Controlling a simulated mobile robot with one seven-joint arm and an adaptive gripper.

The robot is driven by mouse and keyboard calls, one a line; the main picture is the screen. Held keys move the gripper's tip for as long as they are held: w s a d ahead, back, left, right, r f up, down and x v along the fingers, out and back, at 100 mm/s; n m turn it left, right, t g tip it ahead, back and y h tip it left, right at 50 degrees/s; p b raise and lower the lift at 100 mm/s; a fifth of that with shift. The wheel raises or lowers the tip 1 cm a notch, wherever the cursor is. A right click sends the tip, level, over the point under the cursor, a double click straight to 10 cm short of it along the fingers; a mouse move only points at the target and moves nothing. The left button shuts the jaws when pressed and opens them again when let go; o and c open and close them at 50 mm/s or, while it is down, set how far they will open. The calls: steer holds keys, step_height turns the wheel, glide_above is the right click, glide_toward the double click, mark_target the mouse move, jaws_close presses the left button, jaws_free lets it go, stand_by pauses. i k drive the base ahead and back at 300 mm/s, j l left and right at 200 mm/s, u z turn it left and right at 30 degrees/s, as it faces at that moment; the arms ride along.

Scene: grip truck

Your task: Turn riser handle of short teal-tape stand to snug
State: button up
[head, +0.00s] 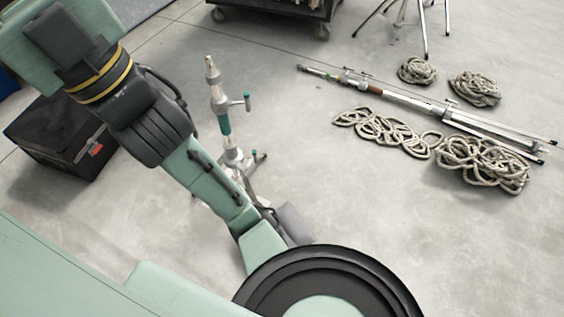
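The short stand (216,98) stands upright on the concrete floor, left of centre in the head view. It has a pale metal column, a copper-toned top pin and a band of teal tape (224,125). My arm crosses in front of the base and runs to the upper left. My gripper is not visible, so its position relative to the handle cannot be told.
A black case (60,140) sits on the floor left of the stand. Coiled ropes (480,165) and a folded long stand (400,97) lie at the right. A wheeled cart (275,8) and another tripod (405,15) are at the back. Floor right of the short stand is clear.

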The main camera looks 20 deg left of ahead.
mark_target(246, 101)
steer(key=i+l+u, duration=0.15)
steer(key=l+u, duration=0.15)
steer(key=u, duration=0.15)
steer(key=i+l+u, duration=0.1)
steer(key=l+u, duration=0.6)
steer(key=u, duration=0.2)
steer(key=l, duration=0.45)
steer(key=i+l, duration=0.15)
steer(key=l, duration=0.3)
steer(key=l+z, duration=0.1)
steer(key=l, duration=0.35)
steer(key=i+l, duration=0.15)
steer(key=l, duration=0.25)
